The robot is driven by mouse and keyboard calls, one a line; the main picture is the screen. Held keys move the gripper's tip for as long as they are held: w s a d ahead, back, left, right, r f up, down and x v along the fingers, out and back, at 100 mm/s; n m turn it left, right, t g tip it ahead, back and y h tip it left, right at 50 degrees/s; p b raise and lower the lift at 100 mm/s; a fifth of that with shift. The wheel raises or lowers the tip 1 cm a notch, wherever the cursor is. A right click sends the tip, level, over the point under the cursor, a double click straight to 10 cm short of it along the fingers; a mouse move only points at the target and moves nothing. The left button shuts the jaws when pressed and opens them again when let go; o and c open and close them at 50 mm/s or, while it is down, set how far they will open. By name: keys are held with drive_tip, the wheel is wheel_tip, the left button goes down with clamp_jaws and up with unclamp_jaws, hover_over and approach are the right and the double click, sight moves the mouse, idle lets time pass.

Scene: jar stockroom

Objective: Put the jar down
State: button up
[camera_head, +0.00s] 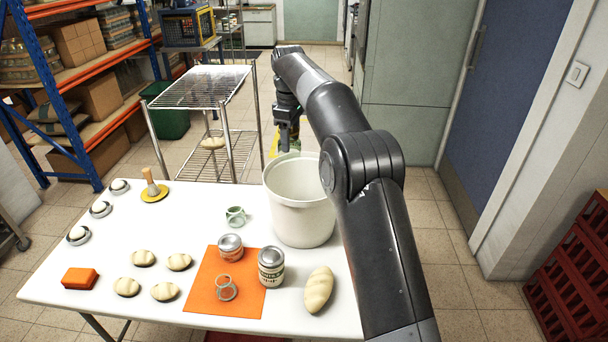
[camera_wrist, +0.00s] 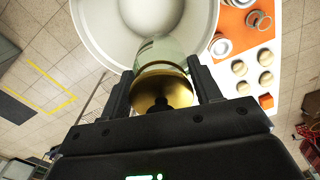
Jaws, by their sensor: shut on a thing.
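My gripper (camera_wrist: 163,82) is shut on a jar in the wrist view, one finger on each side of it. The jar has a gold lid (camera_wrist: 163,94) and a clear, pale green glass body (camera_wrist: 160,54). It is seen over the white bucket (camera_wrist: 91,30), which fills the top of that view. In the head view my gripper (camera_head: 288,140) is above the far rim of the bucket (camera_head: 300,212), at the table's far right. The held jar is mostly hidden there. I cannot tell how high it is above the bucket.
The table's left middle is clear.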

wheel_tip(320, 180, down, 28)
drive_tip(key=shift+a, duration=0.1)
idle(0.5)
drive_tip(key=shift+f, duration=0.15)
drive_tip(key=o, duration=1)
drive_tip(key=shift+o, duration=0.2)
wheel_tip(320, 180, up, 12)
drive_tip(key=shift+r, duration=0.25)
